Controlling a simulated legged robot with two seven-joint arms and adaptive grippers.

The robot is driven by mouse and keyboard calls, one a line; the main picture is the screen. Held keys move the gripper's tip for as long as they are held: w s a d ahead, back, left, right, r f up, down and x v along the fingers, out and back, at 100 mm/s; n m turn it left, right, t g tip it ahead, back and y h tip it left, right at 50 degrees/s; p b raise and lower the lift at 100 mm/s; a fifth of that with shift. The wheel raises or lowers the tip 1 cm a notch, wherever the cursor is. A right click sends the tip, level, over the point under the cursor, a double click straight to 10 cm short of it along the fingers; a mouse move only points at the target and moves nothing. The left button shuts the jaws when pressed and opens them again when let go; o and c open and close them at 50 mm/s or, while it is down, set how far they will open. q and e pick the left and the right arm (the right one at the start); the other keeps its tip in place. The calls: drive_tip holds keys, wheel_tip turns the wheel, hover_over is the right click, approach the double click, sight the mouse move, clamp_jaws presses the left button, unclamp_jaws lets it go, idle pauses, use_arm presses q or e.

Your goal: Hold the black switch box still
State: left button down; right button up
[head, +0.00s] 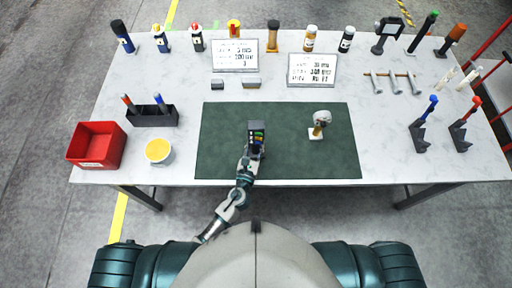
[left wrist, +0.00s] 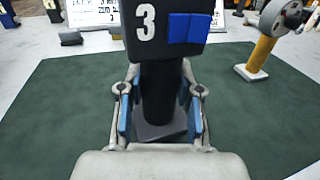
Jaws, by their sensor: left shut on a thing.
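The black switch box (head: 257,129) stands upright on the green mat (head: 220,150), left of the mat's centre. Its face has small coloured parts in the head view. In the left wrist view the black box (left wrist: 146,50) shows a white 3 and blue patches, above a narrower dark stem on a square base. My left gripper (left wrist: 160,110) has a finger on each side of the stem and is shut on it. In the head view my left gripper (head: 247,165) reaches the box from the front. My right gripper is in neither view.
A silver-headed, yellow-stemmed device (head: 320,122) stands on the mat to the right. A red bin (head: 97,144), a yellow-topped cup (head: 159,151) and a black holder (head: 154,116) are at left. Bottles and two sign cards (head: 235,55) line the back. The mat's front right is clear.

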use_arm(q)
drive_tip(key=shift+w+f, duration=0.15)
drive_tip(key=shift+w, duration=0.75)
drive_tip(key=shift+w+f, duration=0.1)
drive_tip(key=shift+w, duration=0.8)
drive_tip(key=shift+w+f+b, duration=0.25)
drive_tip(key=shift+w, duration=1.05)
drive_tip(key=shift+w+f+b, duration=0.25)
drive_tip(key=shift+w, duration=1.05)
drive_tip(key=shift+s+f+b, duration=0.1)
drive_tip(key=shift+f+b, duration=0.6)
drive_tip(key=shift+f, duration=0.1)
drive_tip(key=shift+f, duration=0.2)
drive_tip(key=shift+s+f, duration=0.1)
drive_tip(key=shift+f, duration=0.1)
drive_tip(key=c, duration=1.6)
unclamp_jaws()
drive_tip(key=shift+f, duration=0.1)
clamp_jaws()
